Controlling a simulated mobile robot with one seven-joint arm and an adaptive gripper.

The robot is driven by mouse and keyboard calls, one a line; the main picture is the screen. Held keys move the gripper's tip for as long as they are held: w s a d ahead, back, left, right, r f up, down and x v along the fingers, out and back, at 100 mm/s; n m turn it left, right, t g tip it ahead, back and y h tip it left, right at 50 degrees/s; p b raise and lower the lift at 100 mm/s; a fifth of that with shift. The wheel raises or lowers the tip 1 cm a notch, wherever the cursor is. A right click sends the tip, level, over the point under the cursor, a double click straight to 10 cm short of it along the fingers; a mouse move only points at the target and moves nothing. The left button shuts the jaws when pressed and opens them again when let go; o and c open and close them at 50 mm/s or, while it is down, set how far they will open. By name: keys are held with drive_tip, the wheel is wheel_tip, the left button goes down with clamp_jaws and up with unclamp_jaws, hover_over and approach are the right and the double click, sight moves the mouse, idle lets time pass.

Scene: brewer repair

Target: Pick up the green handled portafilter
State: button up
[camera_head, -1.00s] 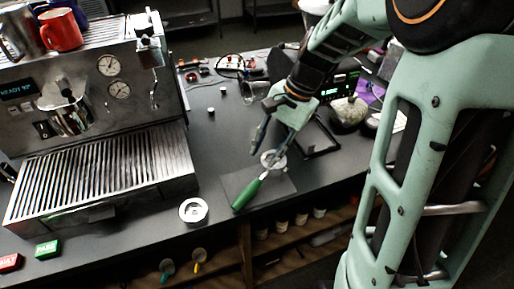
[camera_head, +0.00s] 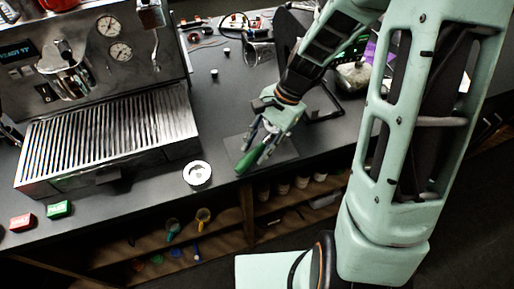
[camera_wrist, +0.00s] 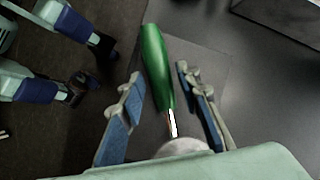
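The green handled portafilter (camera_head: 247,160) lies on a dark mat (camera_head: 286,152) near the front edge of the counter. In the wrist view its green handle (camera_wrist: 154,62) points away from me, with a short metal neck and part of the round metal head at the bottom. My gripper (camera_head: 257,153) is over it; in the wrist view the two blue-padded fingers (camera_wrist: 161,88) are spread on either side of the handle and neck. Gaps show between both fingers and the portafilter. The head is mostly hidden by my gripper.
An espresso machine (camera_head: 108,130) with a slatted drip tray stands at the left. A round metal ring (camera_head: 197,174) sits between it and the mat. Green (camera_head: 59,209) and red (camera_head: 22,222) blocks lie at the front left. Cups stand on the shelf below.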

drive_tip(key=shift+a+f, duration=0.2)
drive_tip(key=shift+f, duration=0.25)
clamp_jaws()
idle(0.3)
drive_tip(key=shift+r+p, duration=1.25)
drive_tip(key=shift+r, duration=0.3)
drive_tip(key=s+d+r+p, duration=0.3)
drive_tip(key=s+d+r, duration=0.6)
drive_tip(key=s+r, duration=0.1)
drive_tip(key=shift+s+d, duration=0.15)
drive_tip(key=shift+d, duration=0.15)
